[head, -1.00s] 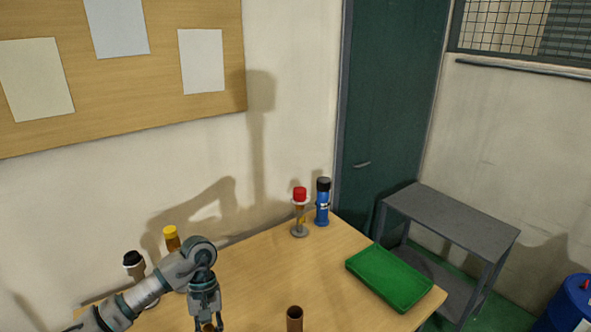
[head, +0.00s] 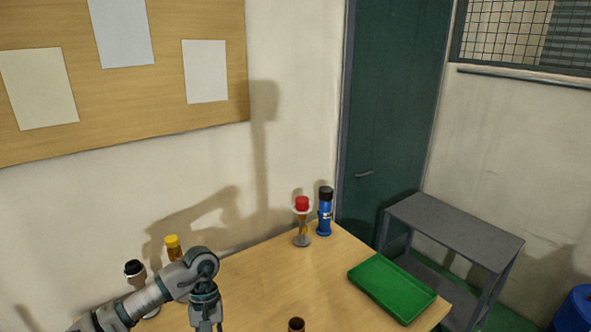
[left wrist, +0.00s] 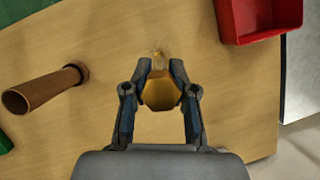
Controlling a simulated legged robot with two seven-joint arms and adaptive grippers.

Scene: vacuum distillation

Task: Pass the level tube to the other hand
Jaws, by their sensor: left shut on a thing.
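My left gripper (left wrist: 160,78) is shut on an amber tube (left wrist: 160,95) with a hexagonal end towards the camera and a clear tip beyond the fingers. In the head view the left arm comes down at the lower left, and its fingers and the held tube are cut off by the bottom edge. My right gripper is not in view.
A brown tube (head: 296,325) stands on the table (head: 260,280), also in the wrist view (left wrist: 45,90). Red-capped (head: 302,220), blue (head: 325,212), yellow-capped (head: 173,246) and black-capped (head: 135,273) items stand behind. A green tray (head: 390,288) and a red bin (left wrist: 258,20) lie near edges.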

